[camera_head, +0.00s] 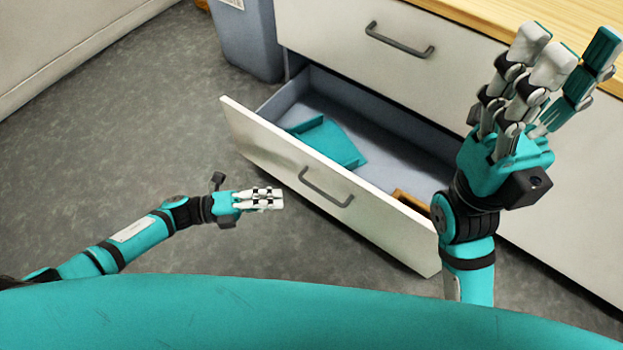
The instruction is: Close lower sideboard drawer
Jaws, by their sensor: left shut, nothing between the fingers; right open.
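The lower sideboard drawer (292,163) is pulled open, with a white front, a dark bar handle (326,187) and a grey-blue inside. A teal object (330,143) lies in it, and part of a brown wooden item (411,201) shows at its right end. My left gripper (281,199) is shut and empty, left of the handle and apart from the drawer front in the picture. My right gripper (566,62) is open and raised at the right, its fingers pointing up. It hides part of the sideboard front and the drawer's right end.
The upper drawer (345,45) is shut, under the light wooden top (480,12). A grey-blue bin (247,42) stands at the sideboard's left end. Grey floor (130,130) is clear left of the drawer. A pale panel (60,45) borders the floor at upper left.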

